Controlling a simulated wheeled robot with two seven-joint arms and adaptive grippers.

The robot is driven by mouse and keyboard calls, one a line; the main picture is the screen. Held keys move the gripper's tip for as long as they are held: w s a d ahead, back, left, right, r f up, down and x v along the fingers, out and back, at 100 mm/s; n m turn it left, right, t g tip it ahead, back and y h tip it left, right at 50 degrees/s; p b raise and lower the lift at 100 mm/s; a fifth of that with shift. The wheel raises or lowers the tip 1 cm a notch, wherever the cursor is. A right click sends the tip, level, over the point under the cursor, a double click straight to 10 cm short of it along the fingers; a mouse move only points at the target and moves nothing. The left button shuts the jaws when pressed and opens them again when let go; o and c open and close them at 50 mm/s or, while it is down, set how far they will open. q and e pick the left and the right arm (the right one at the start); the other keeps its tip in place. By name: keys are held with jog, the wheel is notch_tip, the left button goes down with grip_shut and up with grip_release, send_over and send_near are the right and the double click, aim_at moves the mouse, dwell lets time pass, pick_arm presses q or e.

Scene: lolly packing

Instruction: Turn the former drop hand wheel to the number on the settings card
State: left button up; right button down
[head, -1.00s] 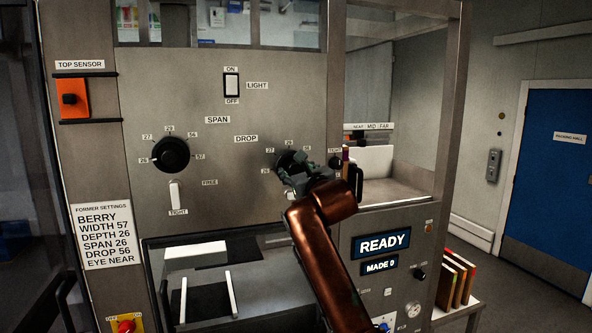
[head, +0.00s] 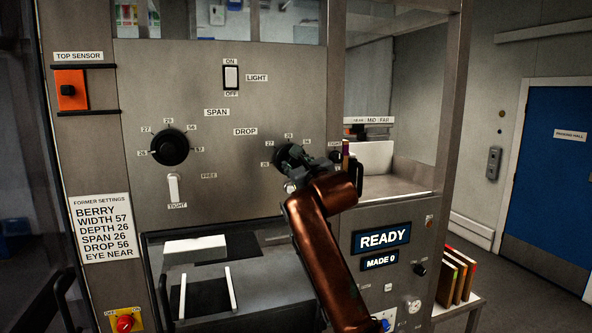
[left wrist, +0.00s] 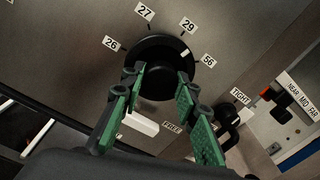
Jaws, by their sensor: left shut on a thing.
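The black drop hand wheel (left wrist: 160,66) is on the steel panel, with labels 26, 27, 29 and 56 around it in the left wrist view. Its white mark (left wrist: 185,52) sits between 29 and 56, nearer 56. My left gripper (left wrist: 161,78) is shut on the wheel's hub, one green-padded finger on each side. In the head view the gripper (head: 292,160) hides much of the wheel. The settings card (head: 104,228) at left reads DROP 56. My right gripper is not in view.
A white lever (left wrist: 138,122) below the wheel points towards its FREE label. A black knob (left wrist: 226,114) by a TIGHT label is close to the right. The span wheel (head: 169,147) is left on the panel. The READY display (head: 383,239) is below right.

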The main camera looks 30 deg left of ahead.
pick_arm(q)
jog(key=shift+f+n+b, duration=0.1)
jog(key=shift+n+b, duration=0.35)
jog(key=shift+n, duration=0.35)
jog(key=o, duration=1.1)
jog(key=shift+o, duration=0.2)
jog(key=v, duration=1.2)
